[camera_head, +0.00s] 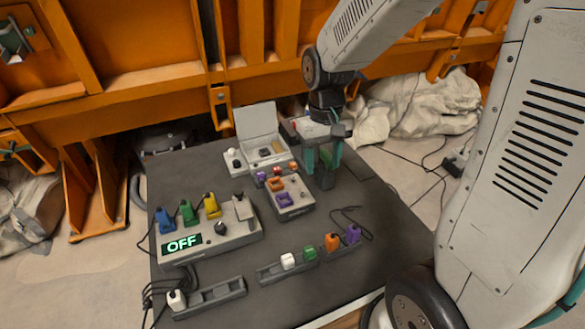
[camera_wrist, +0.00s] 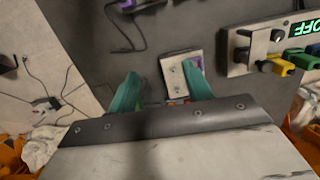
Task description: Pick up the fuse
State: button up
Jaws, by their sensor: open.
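My gripper (camera_head: 322,172) is open above the right part of the dark table, just right of the small grey box. I cannot tell for certain which item is the fuse. A white case (camera_head: 259,158) with a raised lid stands at the back and holds a small tan piece (camera_head: 277,147). In front of it, the small grey box (camera_head: 291,208) carries orange (camera_head: 277,184) and purple (camera_head: 284,199) pieces. That box shows partly behind the right finger in the wrist view (camera_wrist: 177,72).
A control panel (camera_head: 225,243) reading OFF, with blue, green and yellow parts, stands at the left. A rail (camera_head: 270,273) with white, green, orange and purple plugs lies in front. Another rail (camera_head: 218,296) holds a white plug. Cables cross the table's right side.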

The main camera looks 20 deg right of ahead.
jog(key=w+f, duration=0.3)
jog(key=w, duration=0.1)
jog(key=w+f+t, duration=0.1)
jog(key=w+f, duration=0.2)
jog(key=w, duration=0.1)
jog(key=w+d+f+t, duration=0.1)
jog(key=w+f, duration=0.3)
jog(key=shift+w+f, duration=0.1)
jog(key=shift+w, duration=0.15)
jog(key=t, duration=0.2)
send_near(293, 164)
jog(key=f, duration=0.1)
jog(key=x, duration=0.8)
jog(key=shift+w, duration=0.1)
grip_shut()
